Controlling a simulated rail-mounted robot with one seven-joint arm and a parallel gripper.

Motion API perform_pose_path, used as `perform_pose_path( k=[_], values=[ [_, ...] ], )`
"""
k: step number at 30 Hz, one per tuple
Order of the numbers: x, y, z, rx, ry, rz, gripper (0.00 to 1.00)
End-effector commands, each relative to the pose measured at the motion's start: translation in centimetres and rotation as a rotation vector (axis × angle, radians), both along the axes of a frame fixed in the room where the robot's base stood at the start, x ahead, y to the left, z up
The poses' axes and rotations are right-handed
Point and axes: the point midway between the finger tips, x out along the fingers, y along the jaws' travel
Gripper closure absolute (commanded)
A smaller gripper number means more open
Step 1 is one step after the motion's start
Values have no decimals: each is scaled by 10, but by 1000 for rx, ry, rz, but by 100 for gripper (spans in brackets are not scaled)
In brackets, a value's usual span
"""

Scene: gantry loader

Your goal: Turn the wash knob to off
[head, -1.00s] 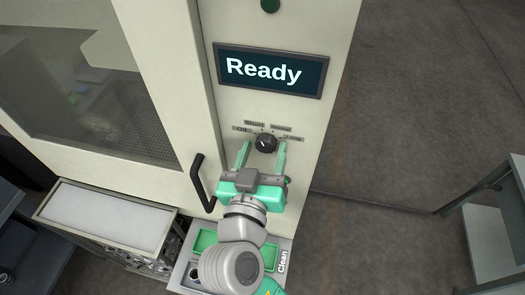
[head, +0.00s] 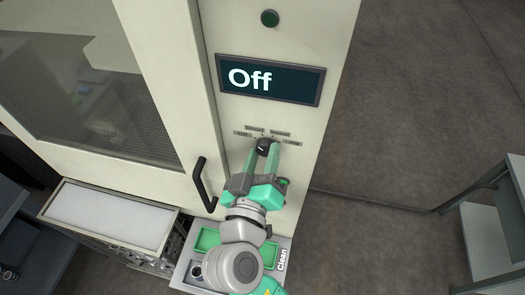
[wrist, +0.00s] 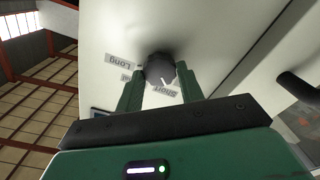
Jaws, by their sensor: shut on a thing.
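The black wash knob (head: 264,147) is on the machine's pale front panel, below the display (head: 269,80), which reads "Off". Small labels stand around the knob; "Long" and "Short" can be read in the wrist view. My gripper (head: 262,156) is shut on the knob, with one green finger on each side of it. The knob (wrist: 160,70) also shows between the fingers in the wrist view, with a white pointer mark on its face. The finger and the knob hide part of the labels.
A black door handle (head: 203,184) stands out left of my gripper, beside the windowed door (head: 85,75). A tray marked "Clean" (head: 281,262) is below my arm. A grey table (head: 490,215) stands at the right.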

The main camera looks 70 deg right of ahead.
Motion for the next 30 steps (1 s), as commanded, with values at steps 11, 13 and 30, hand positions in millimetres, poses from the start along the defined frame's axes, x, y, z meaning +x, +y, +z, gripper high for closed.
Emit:
perform_pose_path(
  k=[11,13,30],
  values=[
    [1,0,3,-19,258,1,85],
    [1,0,3,-21,290,1,85],
    [1,0,1,-28,379,1,85]
  ],
)
